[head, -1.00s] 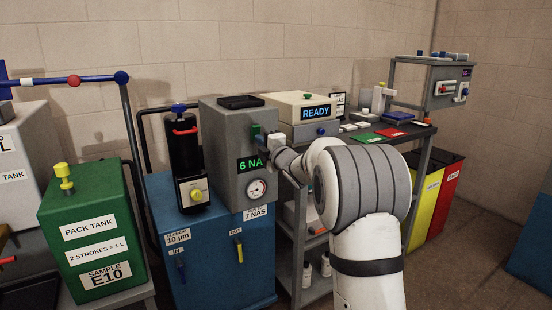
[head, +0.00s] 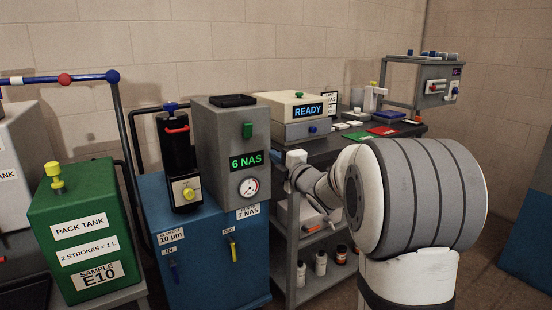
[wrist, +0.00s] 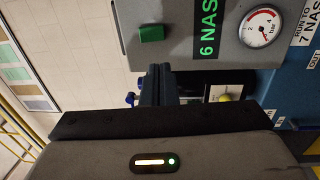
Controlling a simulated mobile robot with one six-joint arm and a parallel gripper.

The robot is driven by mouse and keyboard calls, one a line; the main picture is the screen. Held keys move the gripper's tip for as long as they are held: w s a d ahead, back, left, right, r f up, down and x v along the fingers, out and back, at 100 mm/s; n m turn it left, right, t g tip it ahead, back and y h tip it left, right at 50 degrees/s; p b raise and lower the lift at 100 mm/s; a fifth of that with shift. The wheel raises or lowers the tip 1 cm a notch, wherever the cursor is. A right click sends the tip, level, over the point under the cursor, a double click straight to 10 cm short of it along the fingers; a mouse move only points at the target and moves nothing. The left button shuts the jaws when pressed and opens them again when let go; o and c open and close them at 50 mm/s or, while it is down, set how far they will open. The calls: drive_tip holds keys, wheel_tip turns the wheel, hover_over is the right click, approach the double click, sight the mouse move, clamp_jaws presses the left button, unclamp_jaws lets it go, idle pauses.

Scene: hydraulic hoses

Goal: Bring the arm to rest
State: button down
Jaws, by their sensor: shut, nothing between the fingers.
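My gripper (wrist: 158,82) is shut and empty in the wrist view, its dark fingers together. It is in front of the grey counter box (head: 235,150), apart from the green button (wrist: 152,34) as far as I can tell. The box's display (head: 246,161) reads 6 NAS. Its round gauge (head: 249,187) also shows in the wrist view (wrist: 262,27). In the head view my arm (head: 410,195) reaches in from the lower right and is bent towards the box. The fingertips cannot be made out there.
A blue filter unit (head: 205,255) carries the grey box and a black filter cylinder (head: 175,148). A green pack tank (head: 85,235) stands left. A dark bench (head: 335,150) with a READY instrument (head: 305,110) lies behind my arm. Bottles stand on its lower shelf.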

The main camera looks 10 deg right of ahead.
drive_tip(key=s+d+r+m+g+h+p, duration=0.1)
drive_tip(key=s+r+m+g+h+p, duration=0.25)
drive_tip(key=s+m+p, duration=0.25)
drive_tip(key=s+d+r+m+g+h+p, duration=0.1)
drive_tip(key=s+r+m+g+h+p, duration=0.1)
drive_tip(key=s+m+h+p, duration=0.3)
drive_tip(key=s+a+m+g+y+p, duration=0.1)
drive_tip(key=s+a+m+g+p, duration=0.1)
drive_tip(key=s, duration=0.7)
drive_tip(key=s+a+m+g+p, duration=0.2)
drive_tip(key=s+m+g+p, duration=0.2)
drive_tip(key=s, duration=0.5)
drive_tip(key=s+a+m+g+y+p, duration=0.1)
drive_tip(key=s+m+g+p, duration=0.3)
drive_tip(key=s, duration=0.5)
drive_tip(key=shift+a+f+m+y+p, duration=0.35)
drive_tip(key=shift+a+f+p, duration=0.1)
drive_tip(key=shift+a, duration=0.1)
drive_tip(key=c, duration=2.1)
unclamp_jaws()
